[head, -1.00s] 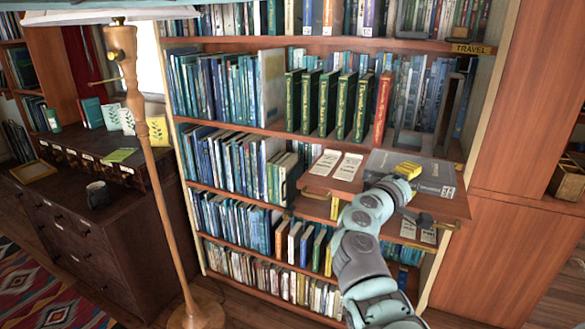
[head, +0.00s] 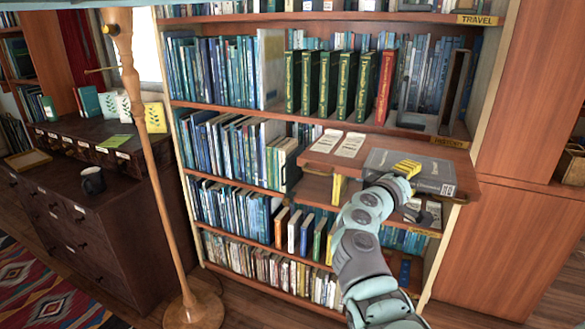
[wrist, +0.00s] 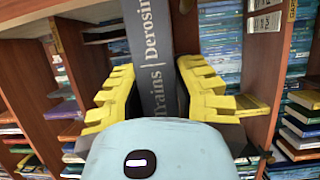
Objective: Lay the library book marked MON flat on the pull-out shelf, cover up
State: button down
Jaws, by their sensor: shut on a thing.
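A thick grey book (head: 432,169) is held roughly flat at the front right of the wooden pull-out shelf (head: 320,160), one broad face up. A small white label (head: 447,189) shows at its right front corner; I cannot read MON on it. My gripper (head: 406,168) is shut on the book from the spine side, its yellow fingers on the two broad faces. In the wrist view the spine (wrist: 155,65) with white lettering lies between the yellow fingers (wrist: 155,95). Whether the book touches the shelf or hangs just above it, I cannot tell.
Two printed cards (head: 338,143) lie on the left part of the pull-out shelf. Green books and a red book (head: 384,88) stand on the shelf behind. A floor lamp (head: 150,150) stands left; a mug (head: 93,180) sits on the dark cabinet.

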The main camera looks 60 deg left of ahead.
jog(key=shift+f, duration=0.1)
dwell(0.6)
jog(key=c, duration=0.8)
grip_release()
jog(key=shift+s+d+p, duration=0.2)
jog(key=shift+s+d, duration=0.4)
jog(key=shift+s, duration=0.4)
jog(key=shift+s+d+p, duration=0.15)
jog(key=shift+s+d, duration=0.4)
jog(key=shift+s, duration=0.5)
jog(key=shift+s+d+p, duration=0.2)
jog(key=shift+s+d, duration=0.4)
jog(key=shift+s, duration=0.4)
jog(key=shift+w, duration=0.1)
grip_shut()
